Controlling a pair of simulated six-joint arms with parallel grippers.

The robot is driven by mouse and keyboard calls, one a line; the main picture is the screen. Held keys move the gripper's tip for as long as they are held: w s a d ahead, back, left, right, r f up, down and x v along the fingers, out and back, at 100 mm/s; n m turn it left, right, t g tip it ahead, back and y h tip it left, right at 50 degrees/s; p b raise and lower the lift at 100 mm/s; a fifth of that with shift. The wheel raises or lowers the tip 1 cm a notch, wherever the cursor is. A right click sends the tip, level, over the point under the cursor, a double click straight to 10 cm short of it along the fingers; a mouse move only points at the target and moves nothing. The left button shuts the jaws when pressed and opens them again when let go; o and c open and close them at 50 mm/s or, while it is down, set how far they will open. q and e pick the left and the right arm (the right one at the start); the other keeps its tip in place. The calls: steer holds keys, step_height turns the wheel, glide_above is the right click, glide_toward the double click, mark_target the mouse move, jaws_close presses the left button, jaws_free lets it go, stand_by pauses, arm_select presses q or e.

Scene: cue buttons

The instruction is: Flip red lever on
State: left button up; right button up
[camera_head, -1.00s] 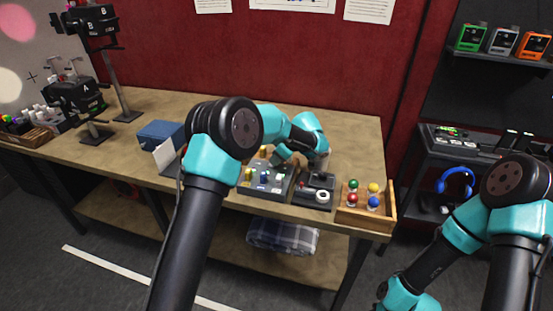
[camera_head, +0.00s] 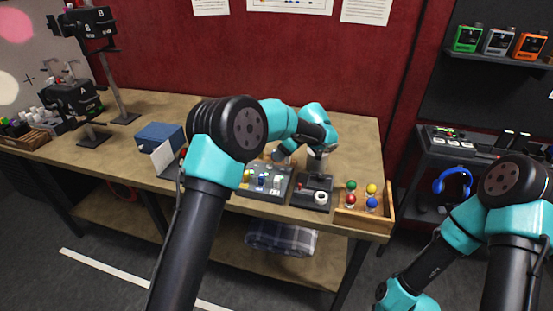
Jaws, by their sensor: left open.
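A dark control panel (camera_head: 268,189) with several small coloured levers or knobs sits near the front edge of the wooden table. A red spot (camera_head: 303,188) shows on the black box to its right, but it is too small to tell whether it is a lever. I cannot clearly make out a red lever on the panel, whose left and back parts are covered by my arm. My left gripper (camera_head: 281,154) is open, small and partly hidden, above the back of the panel and apparently apart from it. My right gripper is out of view.
The black box (camera_head: 312,203) bears a white ring and an upright post. A wooden tray (camera_head: 350,223) with coloured balls is at the table's right end. A blue box (camera_head: 160,135) stands to the left. The table behind the panel is mostly clear.

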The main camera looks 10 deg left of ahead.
arm_select(q)
steer(key=v, duration=1.2)
steer(key=shift+d+r, duration=0.2)
steer(key=shift+r, duration=0.15)
